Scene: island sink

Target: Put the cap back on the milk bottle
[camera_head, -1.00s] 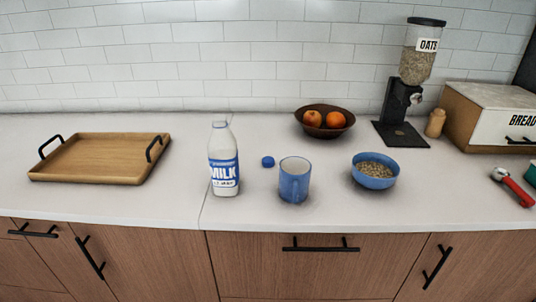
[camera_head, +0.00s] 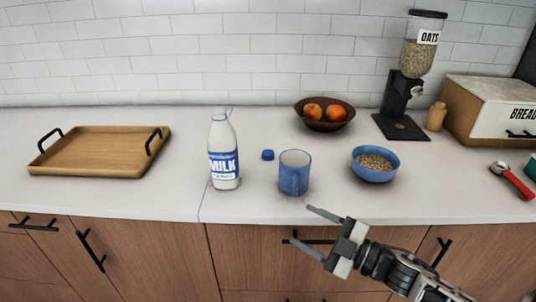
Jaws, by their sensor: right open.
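The milk bottle (camera_head: 223,152) stands upright and uncapped on the white counter, with a blue and white MILK label. The blue cap (camera_head: 268,155) lies on the counter to the right of the bottle, behind and left of the blue mug. My right gripper (camera_head: 308,228) comes in from the lower right, in front of the counter edge. It is open and empty, its fingers pointing left, apart from the bottle and the cap. My left gripper is not in view.
A wooden tray (camera_head: 70,165) lies left. Behind are a fruit bowl (camera_head: 339,124) and an oats dispenser (camera_head: 393,128). Counter between tray and bottle is clear.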

